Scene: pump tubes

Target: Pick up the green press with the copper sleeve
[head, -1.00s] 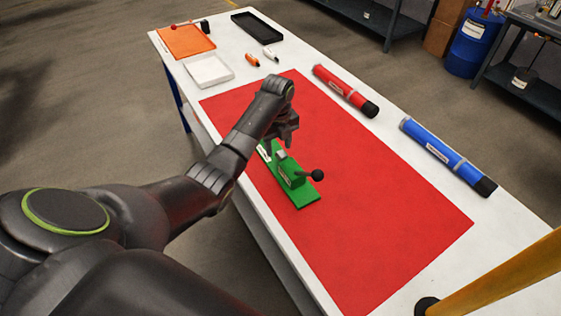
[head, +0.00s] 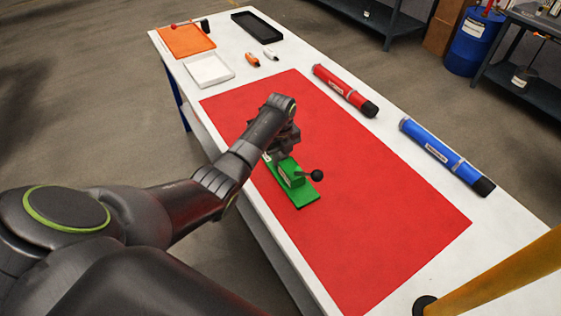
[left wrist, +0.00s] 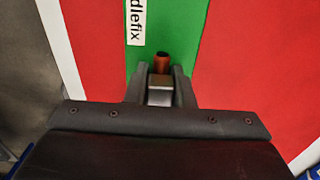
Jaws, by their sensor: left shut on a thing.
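The green press (head: 296,186) lies on the red mat, with a black ball-ended lever on its right side. In the left wrist view, its green base (left wrist: 178,28) carries a white label. The copper sleeve (left wrist: 162,62) shows there as a small reddish-brown piece on the press, at my fingertips. My left gripper (head: 276,156) is down over the far end of the press. In the left wrist view its fingers (left wrist: 161,78) are closed around a grey metal block on the press. The sleeve is hidden behind the gripper in the head view. My right gripper is out of view.
The red mat (head: 370,220) covers much of the white table (head: 525,235). A red tube (head: 345,91) and a blue tube (head: 445,156) lie along the far right. White, orange and black trays stand at the far left end. The mat's near right part is clear.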

